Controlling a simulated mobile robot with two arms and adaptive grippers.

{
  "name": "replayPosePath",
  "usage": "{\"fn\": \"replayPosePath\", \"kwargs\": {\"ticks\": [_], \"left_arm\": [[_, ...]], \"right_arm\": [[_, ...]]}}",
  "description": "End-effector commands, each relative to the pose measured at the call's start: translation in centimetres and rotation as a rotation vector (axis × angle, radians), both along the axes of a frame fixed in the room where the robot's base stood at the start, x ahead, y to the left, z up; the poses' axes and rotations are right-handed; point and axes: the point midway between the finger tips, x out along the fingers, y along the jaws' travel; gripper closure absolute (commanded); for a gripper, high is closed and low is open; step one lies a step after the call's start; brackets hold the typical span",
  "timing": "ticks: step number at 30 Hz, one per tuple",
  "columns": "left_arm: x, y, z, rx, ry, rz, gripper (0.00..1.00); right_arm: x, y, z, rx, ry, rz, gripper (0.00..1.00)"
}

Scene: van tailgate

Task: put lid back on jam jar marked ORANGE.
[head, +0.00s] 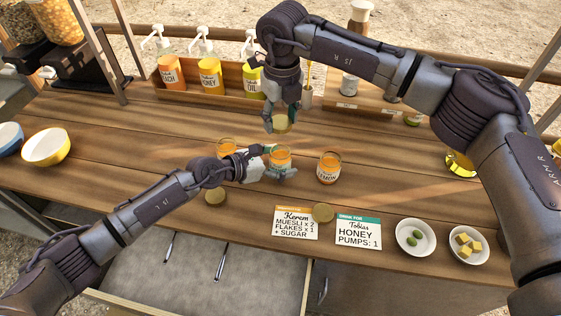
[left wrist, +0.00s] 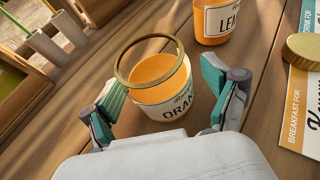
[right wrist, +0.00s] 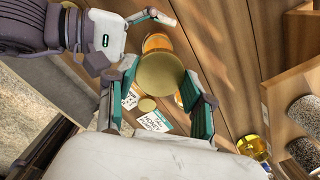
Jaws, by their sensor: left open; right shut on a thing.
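The jam jar marked ORANGE (head: 281,160) stands upright and open on the wooden counter, orange jam inside. In the left wrist view its label (left wrist: 177,110) reads "ORAN" and its gold rim is bare. My left gripper (head: 274,164) is open, its fingers on either side of this jar; contact is unclear. My right gripper (head: 282,112) points down above the jar, shut on a gold lid (head: 281,125). The lid (right wrist: 161,75) shows flat between the fingers in the right wrist view. It is apart from the jar, a little above and behind it.
Another orange jar (head: 226,147) stands left, and a lemon-labelled jar (head: 328,170) right. Loose gold lids lie in front, one at left (head: 215,195), one (head: 322,212) by the order cards (head: 358,238). Pump bottles (head: 211,78) stand behind. An open drawer (head: 200,270) is below.

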Motion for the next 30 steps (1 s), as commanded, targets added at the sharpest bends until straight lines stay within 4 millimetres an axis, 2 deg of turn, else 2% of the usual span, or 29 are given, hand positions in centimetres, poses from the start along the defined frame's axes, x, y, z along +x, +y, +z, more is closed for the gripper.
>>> {"fn": "replayPosePath", "kwargs": {"ticks": [5,21,26,30], "left_arm": [[0.0,0.0,0.0,0.0,0.0,0.0,0.12],[0.0,0.0,0.0,0.0,0.0,0.0,1.0],[0.0,0.1,0.0,0.0,0.0,0.0,1.0],[0.0,0.0,0.0,0.0,0.0,0.0,1.0]], "right_arm": [[0.0,0.0,0.0,0.0,0.0,0.0,0.6],[0.0,0.0,0.0,0.0,0.0,0.0,0.6],[0.0,0.0,-0.4,-0.001,0.001,0.0,0.6],[-0.1,0.0,-2.1,0.0,0.004,0.0,0.6]]}}
